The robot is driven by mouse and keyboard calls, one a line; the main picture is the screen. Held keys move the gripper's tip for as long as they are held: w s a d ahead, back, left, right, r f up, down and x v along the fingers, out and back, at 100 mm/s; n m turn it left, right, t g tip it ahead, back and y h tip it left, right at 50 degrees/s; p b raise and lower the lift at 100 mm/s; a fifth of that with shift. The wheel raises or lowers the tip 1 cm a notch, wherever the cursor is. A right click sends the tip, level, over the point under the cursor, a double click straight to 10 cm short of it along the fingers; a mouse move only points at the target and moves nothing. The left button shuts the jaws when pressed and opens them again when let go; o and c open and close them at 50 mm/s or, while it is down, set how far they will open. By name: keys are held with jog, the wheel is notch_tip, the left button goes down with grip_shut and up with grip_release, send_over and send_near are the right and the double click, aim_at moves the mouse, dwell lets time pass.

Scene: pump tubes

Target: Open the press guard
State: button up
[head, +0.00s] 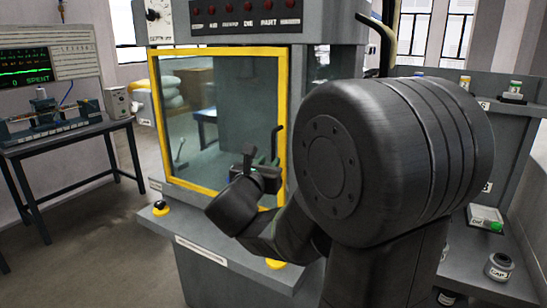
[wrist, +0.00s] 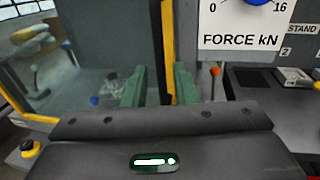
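The press guard (head: 282,95) is a clear panel in a yellow frame on the front of the grey press. It looks shut across the work opening. My gripper (head: 262,172) is in front of the guard's lower right part, near the right frame bar. A dark upright bar (head: 277,143), perhaps the guard's handle, stands there; its lower part is hidden. In the wrist view, the two green fingers of my gripper (wrist: 159,86) are apart, with the yellow frame bar (wrist: 168,45) seen between and behind them. I see nothing clearly held; contact cannot be told.
A force dial (wrist: 248,25) and a red-tipped lever (wrist: 214,85) are right of the guard. A table (head: 65,140) with instruments stands left, with open floor between. A shelf unit (head: 520,110) is at right.

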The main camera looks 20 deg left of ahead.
aim_at(273, 158)
jog(key=shift+w+a, duration=0.15)
jog(key=shift+w, duration=1.05)
jog(key=shift+w+a, duration=0.1)
jog(key=shift+w, duration=1.05)
grip_shut()
